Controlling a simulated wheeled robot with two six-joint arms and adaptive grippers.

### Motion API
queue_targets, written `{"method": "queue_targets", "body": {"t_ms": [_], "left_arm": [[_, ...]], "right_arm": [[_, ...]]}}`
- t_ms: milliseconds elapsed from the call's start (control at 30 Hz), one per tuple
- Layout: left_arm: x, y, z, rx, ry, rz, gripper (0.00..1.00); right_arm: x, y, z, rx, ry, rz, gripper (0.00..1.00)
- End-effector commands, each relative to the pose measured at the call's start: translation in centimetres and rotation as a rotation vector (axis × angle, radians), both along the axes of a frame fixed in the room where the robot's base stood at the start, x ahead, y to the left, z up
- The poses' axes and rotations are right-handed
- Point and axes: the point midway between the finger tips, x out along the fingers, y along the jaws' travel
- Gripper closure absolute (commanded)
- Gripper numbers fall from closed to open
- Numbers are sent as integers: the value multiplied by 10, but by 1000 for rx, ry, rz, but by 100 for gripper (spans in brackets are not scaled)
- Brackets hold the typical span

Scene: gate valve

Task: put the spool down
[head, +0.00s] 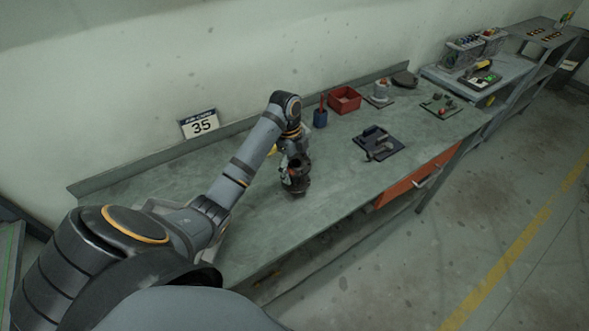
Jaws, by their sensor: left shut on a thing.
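My left arm reaches in from the left over the green workbench (240,215). My left gripper (290,168) is low over the middle of the bench and shut on the spool. The spool (299,182) is a small, dark, flanged part with a reddish patch. The gripper hides part of it, and I cannot tell whether its lower end touches the bench top. My right gripper is out of view.
A dark fixture plate (379,143) lies to the right. Behind are a blue cup (320,117) with a red tool, a red bin (345,99) and a grey part on a plate (381,92). Bare bench lies left and in front. A wall stands behind.

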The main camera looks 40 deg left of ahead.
Motion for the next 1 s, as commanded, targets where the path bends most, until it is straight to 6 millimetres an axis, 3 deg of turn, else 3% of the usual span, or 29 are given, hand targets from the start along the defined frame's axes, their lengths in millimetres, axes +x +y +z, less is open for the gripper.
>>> {"method": "queue_targets", "body": {"t_ms": [333,700,733,833,1000], "left_arm": [[5,1,-31,0,-1,-2,77],[5,1,-37,0,-3,-2,77],[4,1,-39,0,1,-1,11],[4,1,-39,0,1,-1,0],[4,1,-39,0,1,-1,0]], "right_arm": [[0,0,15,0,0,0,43],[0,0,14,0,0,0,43],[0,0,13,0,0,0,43],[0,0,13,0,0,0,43],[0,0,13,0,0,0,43]]}}
